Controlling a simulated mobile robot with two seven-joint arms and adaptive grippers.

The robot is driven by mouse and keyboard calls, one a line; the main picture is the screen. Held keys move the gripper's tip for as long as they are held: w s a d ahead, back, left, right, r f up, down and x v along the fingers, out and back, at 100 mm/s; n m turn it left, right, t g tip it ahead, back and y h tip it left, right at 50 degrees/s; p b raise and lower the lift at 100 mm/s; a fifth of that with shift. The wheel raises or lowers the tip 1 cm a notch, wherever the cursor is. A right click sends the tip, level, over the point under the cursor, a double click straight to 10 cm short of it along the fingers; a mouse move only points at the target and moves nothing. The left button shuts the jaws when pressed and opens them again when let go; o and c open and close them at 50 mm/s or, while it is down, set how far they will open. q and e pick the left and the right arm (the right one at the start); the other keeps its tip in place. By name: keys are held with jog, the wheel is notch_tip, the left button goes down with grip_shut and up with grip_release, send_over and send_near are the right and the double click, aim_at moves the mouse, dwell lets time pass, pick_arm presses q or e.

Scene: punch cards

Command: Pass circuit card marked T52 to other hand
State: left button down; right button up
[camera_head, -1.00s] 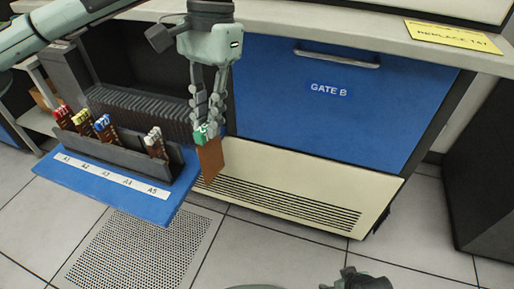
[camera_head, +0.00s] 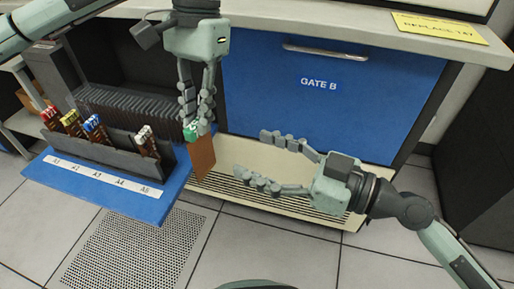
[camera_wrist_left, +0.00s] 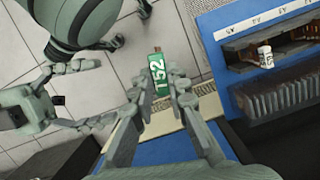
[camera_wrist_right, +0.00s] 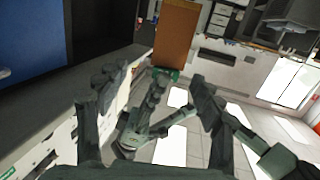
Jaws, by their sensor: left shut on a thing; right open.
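The circuit card marked T52 has a green labelled end and a brown board (camera_head: 202,158). My left gripper (camera_head: 196,124) is shut on its green end, with the board hanging below the fingers in the head view. The T52 label (camera_wrist_left: 158,76) reads clearly between the fingers in the left wrist view. My right gripper (camera_head: 262,160) is open and empty to the right of the card, fingers pointing left towards it and apart from it. In the right wrist view the brown board (camera_wrist_right: 176,36) shows beyond the open fingers (camera_wrist_right: 150,88).
A blue card drawer (camera_head: 150,204) with labelled slots holds several cards with red, yellow, blue and white ends, left of my left gripper. A blue panel marked GATE B (camera_head: 350,110) stands behind. A yellow note (camera_head: 438,28) lies on the counter. Floor in front is open.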

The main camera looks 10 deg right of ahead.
aim_at(194, 129)
jog(key=shift+n+y, duration=0.3)
jog(key=shift+y, duration=0.1)
jog(key=w+a+r, duration=0.1)
jog(key=a, duration=0.2)
jog(key=w+a, duration=0.2)
jog(key=a, duration=0.2)
jog(key=w+a+r, duration=0.1)
jog(key=w+a, duration=0.1)
jog(key=a, duration=0.2)
jog(key=shift+r, duration=0.35)
jog(key=c, duration=0.9)
pick_arm(q)
jog(key=c, duration=1.4)
grip_release()
pick_arm(e)
jog(key=shift+c, duration=0.6)
